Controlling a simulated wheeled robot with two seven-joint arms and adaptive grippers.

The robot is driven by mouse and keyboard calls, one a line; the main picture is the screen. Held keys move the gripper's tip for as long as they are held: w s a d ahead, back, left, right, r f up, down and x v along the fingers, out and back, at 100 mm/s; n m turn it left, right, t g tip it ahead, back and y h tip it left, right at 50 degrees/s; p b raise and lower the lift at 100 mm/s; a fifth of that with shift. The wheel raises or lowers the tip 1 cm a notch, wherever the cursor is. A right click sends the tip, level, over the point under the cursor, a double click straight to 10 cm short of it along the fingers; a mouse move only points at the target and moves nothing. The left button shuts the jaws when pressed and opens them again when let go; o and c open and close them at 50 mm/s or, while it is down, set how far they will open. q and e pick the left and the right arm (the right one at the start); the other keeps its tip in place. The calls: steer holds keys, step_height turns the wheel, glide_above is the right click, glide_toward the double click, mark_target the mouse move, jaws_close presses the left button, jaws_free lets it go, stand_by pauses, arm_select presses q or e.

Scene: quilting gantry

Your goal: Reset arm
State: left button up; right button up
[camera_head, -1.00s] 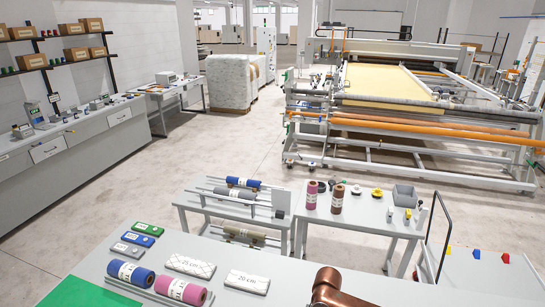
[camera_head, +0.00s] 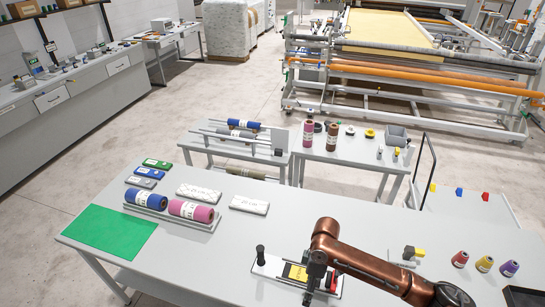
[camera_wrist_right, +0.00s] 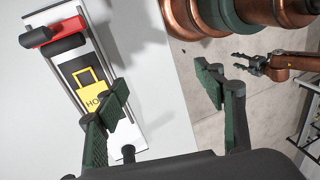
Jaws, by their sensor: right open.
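My right arm comes in from the right in the head view. Its gripper (camera_head: 314,287) points down over a pale fixture board (camera_head: 270,263), mostly hidden by the wrist. The right wrist view shows this gripper (camera_wrist_right: 163,80) open and empty, with green-padded fingers wide apart. Its left finger overlaps the board (camera_wrist_right: 150,115) in the picture; I cannot tell if it touches. The board carries a yellow tag (camera_wrist_right: 92,98) lettered "HO" and a red-and-black clamp (camera_wrist_right: 50,35). My left gripper (camera_wrist_right: 248,62) shows at the right of the wrist view, fingers apart and empty, and is outside the head view.
The grey table holds a green mat (camera_head: 108,230), a blue roll (camera_head: 145,198), a pink roll (camera_head: 190,210) and pale slabs (camera_head: 249,205). Several thread cones (camera_head: 484,264) stand at right. The table is clear between mat and fixture board. A side table (camera_head: 370,150) stands behind.

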steer(key=s+a+f+m+t+y, duration=0.3)
steer(key=s+a+f, duration=0.1)
steer(key=s+f, duration=0.1)
steer(key=s+d+f+m+t+h, duration=0.1)
steer(key=s+d+m+t+h, duration=0.15)
steer(key=s+d+m, duration=0.75)
steer(key=s+d+f+m+t+h, duration=0.1)
steer(key=s+d+f+h, duration=0.15)
steer(key=s+d, duration=0.95)
steer(key=w+d+f+g+b, duration=0.1)
steer(key=w+d+f+b, duration=0.15)
steer(key=f, duration=1.35)
steer(key=w+d+f+g+b, duration=0.1)
steer(key=w+f+b, duration=0.15)
steer(key=f, duration=1.35)
arm_select(q)
step_height(320, 180, down, 11)
steer(key=s+b, duration=0.1)
steer(key=b, duration=0.4)
steer(key=shift+s+r+b, duration=0.15)
steer(key=shift+s+b, duration=0.15)
steer(key=shift+s, duration=0.1)
arm_select(e)
steer(key=s+f+n+g, duration=0.1)
steer(key=s+f, duration=1.9)
steer(key=f, duration=0.5)
steer(key=shift+s+a+f, duration=0.15)
steer(key=shift+s+f, duration=0.1)
steer(key=shift+s, duration=0.15)
